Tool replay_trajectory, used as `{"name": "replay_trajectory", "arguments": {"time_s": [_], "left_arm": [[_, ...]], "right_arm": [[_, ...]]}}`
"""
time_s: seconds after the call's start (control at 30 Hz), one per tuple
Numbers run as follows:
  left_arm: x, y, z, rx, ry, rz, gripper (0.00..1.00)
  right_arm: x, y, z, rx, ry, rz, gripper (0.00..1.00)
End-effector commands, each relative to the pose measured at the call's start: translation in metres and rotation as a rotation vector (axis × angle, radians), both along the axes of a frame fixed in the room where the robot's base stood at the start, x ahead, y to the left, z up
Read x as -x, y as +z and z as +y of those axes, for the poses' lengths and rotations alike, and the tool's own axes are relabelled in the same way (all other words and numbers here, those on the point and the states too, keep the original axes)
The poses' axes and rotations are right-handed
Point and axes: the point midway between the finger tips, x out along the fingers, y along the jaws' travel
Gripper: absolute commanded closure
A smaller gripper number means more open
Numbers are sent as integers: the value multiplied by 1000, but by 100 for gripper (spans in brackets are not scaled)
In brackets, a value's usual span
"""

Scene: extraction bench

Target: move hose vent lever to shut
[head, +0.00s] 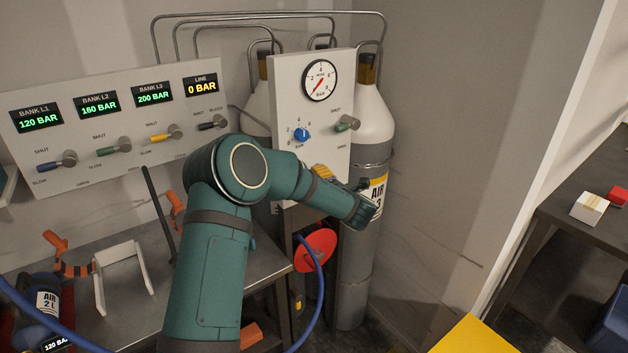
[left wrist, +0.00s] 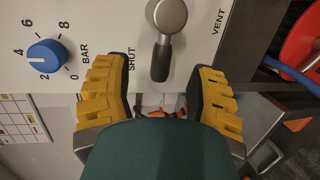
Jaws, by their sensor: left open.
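The hose vent lever (left wrist: 165,40) shows in the left wrist view, with a round grey hub and a dark handle hanging down in the picture. Its handle lies between the printed words SHUT on the left and VENT on the right, leaning slightly toward SHUT. My left gripper (left wrist: 160,73) is open, its yellow fingers on either side of the handle's end, with visible gaps on both sides. In the head view my arm hides this lever; a yellow part of the left gripper (head: 322,171) shows against the gauge panel (head: 290,90). My right gripper is out of view.
A bank panel (head: 60,130) with several levers stands left. Gas cylinders (head: 372,110) stand behind. A blue hose (head: 318,290) hangs near a red disc (head: 315,251).

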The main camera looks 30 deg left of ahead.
Motion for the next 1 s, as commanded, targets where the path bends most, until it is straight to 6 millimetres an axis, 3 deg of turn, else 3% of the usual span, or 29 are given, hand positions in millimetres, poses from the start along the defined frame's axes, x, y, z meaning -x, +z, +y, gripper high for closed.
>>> {"name": "replay_trajectory", "arguments": {"time_s": [0.2, 0.4, 1.0], "left_arm": [[24, 10, -37, -2, -2, -1, 43], [37, 15, -57, -1, 0, -2, 43], [41, 16, -63, -1, 1, -2, 43]], "right_arm": [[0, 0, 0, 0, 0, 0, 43], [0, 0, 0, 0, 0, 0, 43], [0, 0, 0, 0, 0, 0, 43]]}}
